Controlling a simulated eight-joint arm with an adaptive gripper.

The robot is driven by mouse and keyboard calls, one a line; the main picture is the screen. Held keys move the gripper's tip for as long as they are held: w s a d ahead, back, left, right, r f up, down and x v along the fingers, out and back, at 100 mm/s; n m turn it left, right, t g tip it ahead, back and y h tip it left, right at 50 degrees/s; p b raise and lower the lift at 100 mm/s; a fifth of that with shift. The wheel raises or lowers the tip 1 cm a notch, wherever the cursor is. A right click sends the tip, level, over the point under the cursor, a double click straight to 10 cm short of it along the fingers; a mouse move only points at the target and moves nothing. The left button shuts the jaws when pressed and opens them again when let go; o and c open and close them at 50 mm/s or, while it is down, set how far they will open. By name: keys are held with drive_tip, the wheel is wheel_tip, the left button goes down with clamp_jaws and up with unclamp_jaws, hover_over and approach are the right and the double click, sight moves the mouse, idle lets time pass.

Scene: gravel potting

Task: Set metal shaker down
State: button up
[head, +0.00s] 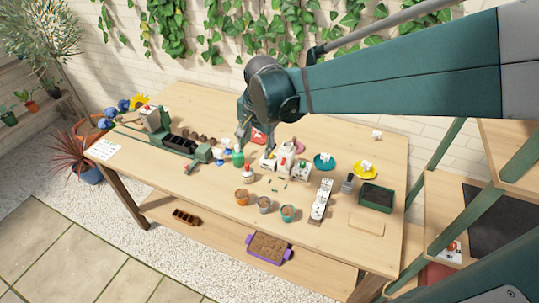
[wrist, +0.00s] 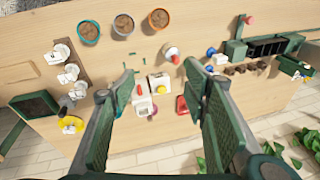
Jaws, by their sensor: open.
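The metal shaker (head: 347,184) appears to be the small grey metallic piece on the right part of the table, between a white-topped rack and a dark planting tray. It also seems to show at the left of the wrist view (wrist: 76,92), where it is small and its details are unclear. It stands apart from my gripper. My gripper (wrist: 162,72) is open, its two green fingers spread wide with nothing between the tips. In the head view my gripper (head: 242,148) hangs over the back middle of the table, left of the shaker.
The dark planting tray (head: 377,197) stands right of the shaker, and the white-topped rack (head: 320,201) left of it. Terracotta (head: 242,197), grey (head: 264,204) and teal (head: 287,213) pots line the front. A white dispenser (head: 285,157) stands near my gripper.

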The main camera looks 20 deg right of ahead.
drive_tip(key=s+r+n+t, duration=0.2)
drive_tip(key=s+n, duration=0.3)
drive_tip(key=s, duration=0.4)
drive_tip(key=s+r+n+t, duration=0.2)
drive_tip(key=s+n, duration=0.3)
drive_tip(key=s, duration=0.4)
drive_tip(key=shift+d+r+n, duration=0.3)
drive_tip(key=shift+d+r, duration=0.05)
drive_tip(key=shift+r, duration=0.25)
idle(0.6)
